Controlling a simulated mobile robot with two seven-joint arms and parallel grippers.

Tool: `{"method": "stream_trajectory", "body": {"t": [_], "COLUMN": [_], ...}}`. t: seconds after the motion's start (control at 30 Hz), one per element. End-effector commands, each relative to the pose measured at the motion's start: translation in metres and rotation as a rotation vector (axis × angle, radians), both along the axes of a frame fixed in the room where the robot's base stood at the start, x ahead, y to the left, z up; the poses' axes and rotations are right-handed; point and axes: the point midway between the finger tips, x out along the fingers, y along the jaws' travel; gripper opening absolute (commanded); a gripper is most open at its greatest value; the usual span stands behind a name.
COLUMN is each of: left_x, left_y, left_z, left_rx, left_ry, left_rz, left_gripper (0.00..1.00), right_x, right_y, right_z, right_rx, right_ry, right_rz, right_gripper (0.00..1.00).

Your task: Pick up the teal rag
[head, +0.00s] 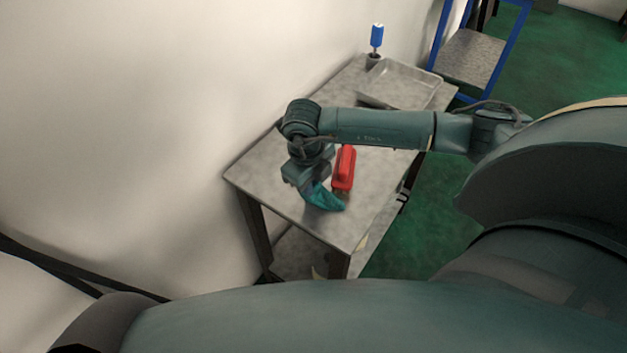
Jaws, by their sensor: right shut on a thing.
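The teal rag (322,197) is at the near part of the grey table (262,178), directly below my right gripper (309,184). My right gripper points down and is shut on the rag; its fingertips are mostly hidden by the wrist and the cloth. The rag hangs or spreads toward the lower right, and I cannot tell whether its lower edge touches the table. My left gripper is not in view.
A red object (344,168) stands just right of the rag, close to my right wrist. A metal tray (399,86) and a blue-handled tool in a dark holder (376,40) are at the table's far end. A wall runs along the left; a blue-framed stand (472,55) is behind.

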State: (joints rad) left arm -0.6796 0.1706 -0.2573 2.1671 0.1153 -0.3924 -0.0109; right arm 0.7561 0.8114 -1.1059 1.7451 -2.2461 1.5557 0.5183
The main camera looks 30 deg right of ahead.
Motion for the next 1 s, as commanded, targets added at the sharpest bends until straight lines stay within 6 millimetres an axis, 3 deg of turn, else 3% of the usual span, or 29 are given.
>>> {"method": "stream_trajectory", "body": {"t": [0.07,0.47,0.67,1.0], "left_x": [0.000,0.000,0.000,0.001], "left_y": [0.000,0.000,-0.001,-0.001], "left_z": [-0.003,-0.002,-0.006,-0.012], "left_rx": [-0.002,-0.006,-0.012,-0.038], "left_ry": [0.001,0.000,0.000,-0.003], "left_rz": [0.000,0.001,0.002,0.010], "left_gripper": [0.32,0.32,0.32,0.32], "right_x": [-0.009,-0.005,-0.049,-0.144], "right_y": [-0.002,0.000,0.013,0.043], "right_z": [-0.003,0.067,0.062,0.063], "right_rx": [-0.009,-0.004,-0.005,-0.002], "right_ry": [0.021,0.009,0.014,0.011], "right_rz": [0.002,0.004,0.009,0.009], "right_gripper": [0.00,0.00,0.00,0.00]}}
